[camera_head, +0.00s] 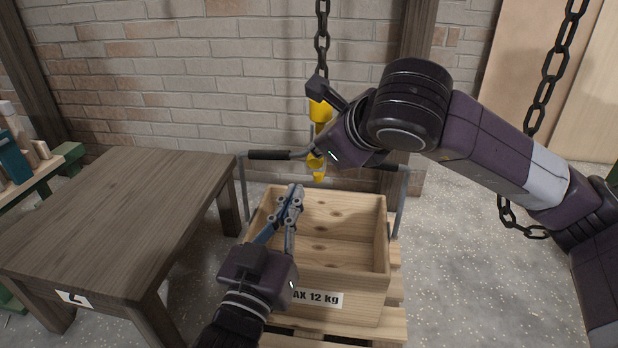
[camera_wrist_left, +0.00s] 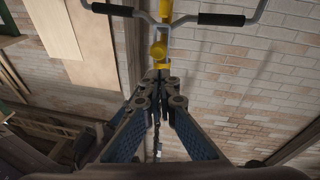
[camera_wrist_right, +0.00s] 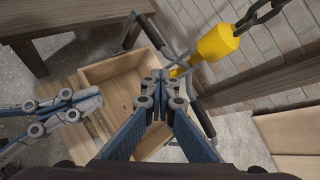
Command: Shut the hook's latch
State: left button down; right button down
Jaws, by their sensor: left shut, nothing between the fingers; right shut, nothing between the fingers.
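The yellow hook (camera_head: 317,166) hangs above the crate, beneath a yellow block (camera_head: 320,110) on a chain. In the left wrist view the hook (camera_wrist_left: 160,50) is just beyond my left fingertips; the latch cannot be made out. In the right wrist view the hook (camera_wrist_right: 178,71) is partly hidden behind my right fingertips. My left gripper (camera_head: 295,190) is shut and empty over the crate, below the hook. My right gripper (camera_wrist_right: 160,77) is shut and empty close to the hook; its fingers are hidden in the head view.
An open wooden crate (camera_head: 375,280), with a weight label, stands on a pallet (camera_head: 390,328). A grey lifting bar with black grips (camera_head: 268,155) runs above it at hook height. A wooden table (camera_head: 110,220) is at the left. Another chain (camera_head: 545,95) hangs at the right.

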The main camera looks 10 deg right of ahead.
aim_at(314, 167)
pick_arm(q)
jog(key=w+d, duration=0.1)
jog(key=w, duration=0.1)
jog(key=w+d, duration=0.1)
jog(key=w, duration=0.1)
jog(key=w+d, duration=0.1)
jog(key=w, duration=0.1)
jog(key=shift+w+d+f, duration=0.5)
jog(key=shift+w+f, duration=0.1)
jog(key=shift+w, duration=0.05)
pick_arm(e)
jog(key=shift+s+a+r, duration=0.1)
pick_arm(q)
jog(key=shift+w+d+f, duration=0.1)
jog(key=shift+w+f, duration=0.4)
pick_arm(e)
jog(key=c, duration=1.7)
grip_release()
jog(key=shift+o, duration=0.2)
